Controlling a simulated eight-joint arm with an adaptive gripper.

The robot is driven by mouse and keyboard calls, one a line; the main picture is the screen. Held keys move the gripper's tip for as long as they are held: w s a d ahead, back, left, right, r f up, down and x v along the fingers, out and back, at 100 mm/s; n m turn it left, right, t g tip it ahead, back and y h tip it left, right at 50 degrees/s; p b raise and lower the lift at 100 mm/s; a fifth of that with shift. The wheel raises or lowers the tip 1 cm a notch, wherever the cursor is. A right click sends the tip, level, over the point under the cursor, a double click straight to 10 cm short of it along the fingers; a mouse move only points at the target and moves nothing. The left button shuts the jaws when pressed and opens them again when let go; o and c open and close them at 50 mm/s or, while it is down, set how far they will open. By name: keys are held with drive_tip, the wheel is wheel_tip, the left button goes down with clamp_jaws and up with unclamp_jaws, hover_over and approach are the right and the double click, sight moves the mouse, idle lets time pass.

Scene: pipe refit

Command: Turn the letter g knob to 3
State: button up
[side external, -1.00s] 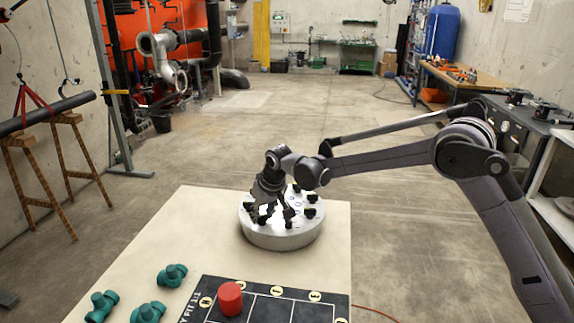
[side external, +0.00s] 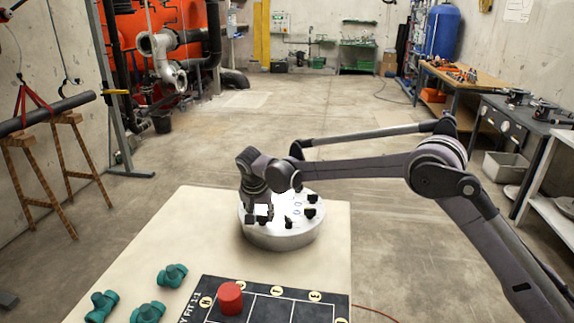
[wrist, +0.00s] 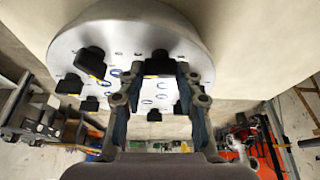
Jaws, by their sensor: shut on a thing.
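A round white-grey drum (side external: 281,237) stands on the pale table, with several black knobs on its top. It fills the upper part of the wrist view (wrist: 110,36). My gripper (side external: 259,218) points down at the left part of the drum top. In the wrist view my gripper (wrist: 159,70) has its two fingers on either side of one black knob (wrist: 158,62), shut on it. Other black knobs (wrist: 89,60) with yellow marks stand around it. The letters and numbers are too small to read, so I cannot tell which knob is g.
Teal pipe fittings (side external: 172,276) lie at the table's left front. A red cylinder (side external: 230,299) stands on a black marked board (side external: 272,303) at the front. The pale table (side external: 190,222) is bare left of the drum.

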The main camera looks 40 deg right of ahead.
idle(0.3)
drive_tip(key=shift+s, duration=0.1)
drive_tip(key=o, duration=1.2)
drive_tip(key=shift+c, duration=0.2)
drive_tip(key=v, duration=1.2)
